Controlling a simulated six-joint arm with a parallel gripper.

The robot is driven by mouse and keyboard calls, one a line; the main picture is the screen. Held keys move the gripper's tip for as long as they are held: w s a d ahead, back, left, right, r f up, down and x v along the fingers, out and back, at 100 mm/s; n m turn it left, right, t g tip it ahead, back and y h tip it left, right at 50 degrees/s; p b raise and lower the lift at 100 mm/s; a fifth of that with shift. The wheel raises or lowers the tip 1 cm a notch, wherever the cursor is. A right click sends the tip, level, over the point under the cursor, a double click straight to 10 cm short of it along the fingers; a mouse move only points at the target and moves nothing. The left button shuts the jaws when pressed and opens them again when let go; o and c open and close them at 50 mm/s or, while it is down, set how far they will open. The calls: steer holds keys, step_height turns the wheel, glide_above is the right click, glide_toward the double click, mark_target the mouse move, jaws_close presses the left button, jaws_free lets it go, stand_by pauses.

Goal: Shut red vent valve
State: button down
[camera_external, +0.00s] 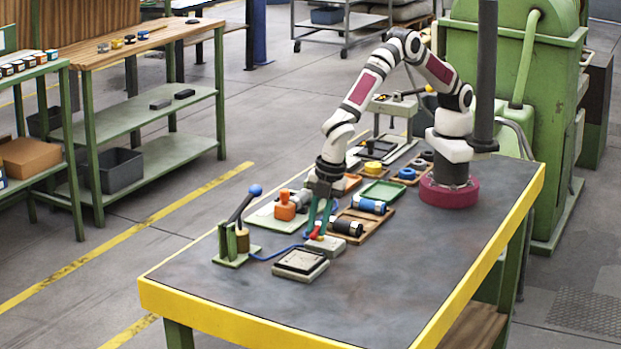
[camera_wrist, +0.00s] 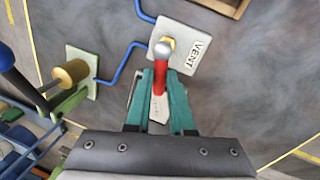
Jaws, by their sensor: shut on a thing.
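The vent valve is a pale grey block (camera_wrist: 185,42) marked "VENT" with a brass fitting and a silver knob on it in the wrist view. Its red handle (camera_wrist: 160,83) runs from the fitting down the picture, off the block, toward my gripper. My gripper (camera_wrist: 160,74) has its teal fingers on both sides of the red handle and is shut on it. In the external view the block (camera_external: 332,246) sits on the bench, with the red handle (camera_external: 315,232) at my gripper (camera_external: 321,233). The fingers partly hide the handle.
A blue hose (camera_wrist: 118,68) joins the valve block to a green stand with a brass cylinder and blue-knobbed lever (camera_external: 237,215). A square plate (camera_external: 301,262) lies close in front. Trays with blue rollers (camera_external: 369,205) stand behind. The bench's front right is clear.

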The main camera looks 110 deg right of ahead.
steer(key=m, duration=0.3)
steer(key=shift+w+d, duration=0.2)
steer(key=shift+w, duration=0.15)
steer(key=c, duration=0.8)
jaws_free()
steer(key=r, duration=0.5)
steer(key=s+a+r, duration=0.1)
steer(key=r, duration=0.4)
steer(key=s+a+r, duration=0.1)
steer(key=r, duration=0.4)
steer(key=shift+s+a+r, duration=0.1)
steer(key=shift+r, duration=0.15)
